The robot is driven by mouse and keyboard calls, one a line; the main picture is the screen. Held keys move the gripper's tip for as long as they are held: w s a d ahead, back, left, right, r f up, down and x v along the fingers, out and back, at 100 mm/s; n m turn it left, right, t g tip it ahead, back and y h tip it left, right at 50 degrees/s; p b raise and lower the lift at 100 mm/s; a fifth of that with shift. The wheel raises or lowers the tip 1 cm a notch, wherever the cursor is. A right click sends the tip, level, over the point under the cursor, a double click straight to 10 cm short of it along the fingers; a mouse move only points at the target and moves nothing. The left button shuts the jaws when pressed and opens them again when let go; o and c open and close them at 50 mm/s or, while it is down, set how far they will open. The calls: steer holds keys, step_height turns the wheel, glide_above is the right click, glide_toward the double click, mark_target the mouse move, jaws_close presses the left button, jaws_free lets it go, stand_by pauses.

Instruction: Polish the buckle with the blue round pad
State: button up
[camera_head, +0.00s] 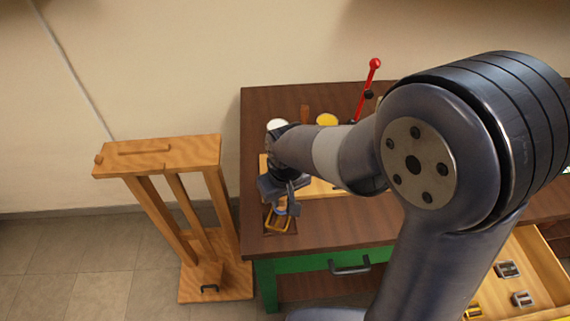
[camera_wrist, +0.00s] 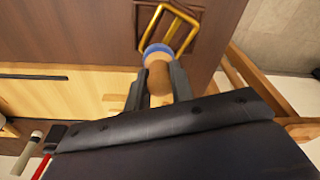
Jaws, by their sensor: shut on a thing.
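The pad's blue rim faces the buckle (camera_wrist: 178,22), a brass-coloured rectangular frame with a centre bar on a dark patch of the table. In the wrist view the pad overlaps the near edge of the buckle; I cannot tell if they touch. In the head view the buckle (camera_head: 279,221) lies near the table's front left corner, just below my gripper (camera_head: 287,203). The pad is mostly hidden there.
A wooden saddle stand (camera_head: 158,157) is left of the brown table (camera_head: 330,232). A light board (camera_head: 325,188) lies on the table behind the buckle. A red lever (camera_head: 368,85) and a yellow round thing (camera_head: 327,119) are farther back. An open drawer (camera_head: 535,262) with buckles is at right.

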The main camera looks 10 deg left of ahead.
steer(key=shift+w+d, duration=0.1)
steer(key=shift+w, duration=0.3)
step_height(320, 180, up, 3)
steer(key=shift+r+p, duration=0.2)
steer(key=shift+p, duration=0.85)
steer(key=shift+w+r+p, duration=0.2)
steer(key=shift+r+p, duration=0.4)
steer(key=shift+r, duration=0.1)
steer(key=shift+s+r+p, duration=0.1)
steer(key=shift+r+p, duration=1.2)
steer(key=shift+r, duration=0.45)
steer(key=shift+f, duration=0.1)
